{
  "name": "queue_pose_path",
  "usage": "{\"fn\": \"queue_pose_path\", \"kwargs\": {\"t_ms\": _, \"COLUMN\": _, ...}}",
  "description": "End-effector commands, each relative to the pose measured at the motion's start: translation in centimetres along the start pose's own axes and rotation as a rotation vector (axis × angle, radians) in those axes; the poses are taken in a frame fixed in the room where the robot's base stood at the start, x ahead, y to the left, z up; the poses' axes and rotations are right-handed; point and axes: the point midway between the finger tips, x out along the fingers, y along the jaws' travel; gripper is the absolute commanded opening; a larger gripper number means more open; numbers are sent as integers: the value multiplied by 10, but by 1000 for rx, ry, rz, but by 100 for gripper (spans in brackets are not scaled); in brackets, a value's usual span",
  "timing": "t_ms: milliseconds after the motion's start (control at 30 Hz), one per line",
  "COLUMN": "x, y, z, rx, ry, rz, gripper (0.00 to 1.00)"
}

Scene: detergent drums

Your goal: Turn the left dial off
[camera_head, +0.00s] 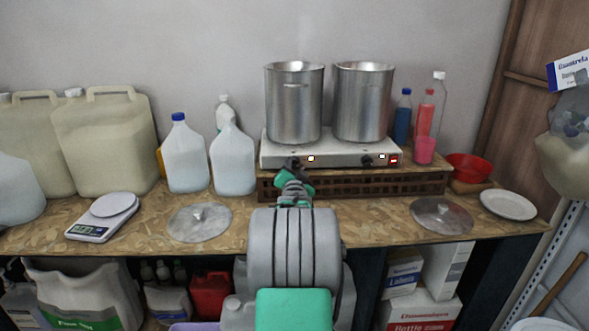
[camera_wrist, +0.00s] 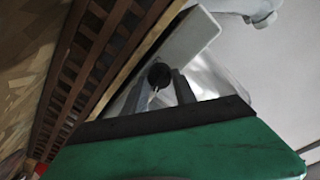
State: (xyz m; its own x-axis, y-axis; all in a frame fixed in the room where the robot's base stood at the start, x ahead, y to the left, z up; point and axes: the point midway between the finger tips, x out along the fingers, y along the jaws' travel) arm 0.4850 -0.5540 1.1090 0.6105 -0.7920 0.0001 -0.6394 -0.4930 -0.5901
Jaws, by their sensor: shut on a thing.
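The white two-burner hot plate (camera_head: 345,152) stands on a brown slatted crate (camera_head: 375,183) on the workbench. My gripper (camera_head: 292,166) is at the left part of its front panel and hides most of the left dial in the head view. In the wrist view the black round left dial (camera_wrist: 159,75) sits at the tips of my gripper's (camera_wrist: 160,90) two grey fingers, one on each side, and they are shut on it. The right dial (camera_head: 367,160) is free. A small lit indicator (camera_head: 311,158) shows beside the left dial. The dial's pointer mark cannot be read.
Two steel pots (camera_head: 294,105) (camera_head: 362,103) stand on the burners. White jugs (camera_head: 232,160) are left of the hot plate, bottles (camera_head: 403,115) right. Pot lids (camera_head: 199,221) (camera_head: 441,216) and a scale (camera_head: 103,216) lie on the bench (camera_head: 350,222). A lit red switch (camera_head: 393,160) is at the panel's right.

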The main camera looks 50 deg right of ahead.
Motion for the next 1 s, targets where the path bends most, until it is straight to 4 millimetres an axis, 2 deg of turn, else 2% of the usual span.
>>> {"fn": "queue_pose_path", "kwargs": {"t_ms": 367, "x": 0, "y": 3, "z": 5, "rx": -106, "ry": 7, "rz": -5, "gripper": 0}}
{"fn": "queue_pose_path", "kwargs": {"t_ms": 1000, "x": 0, "y": 4, "z": 7, "rx": -670, "ry": 37, "rz": -27, "gripper": 0}}
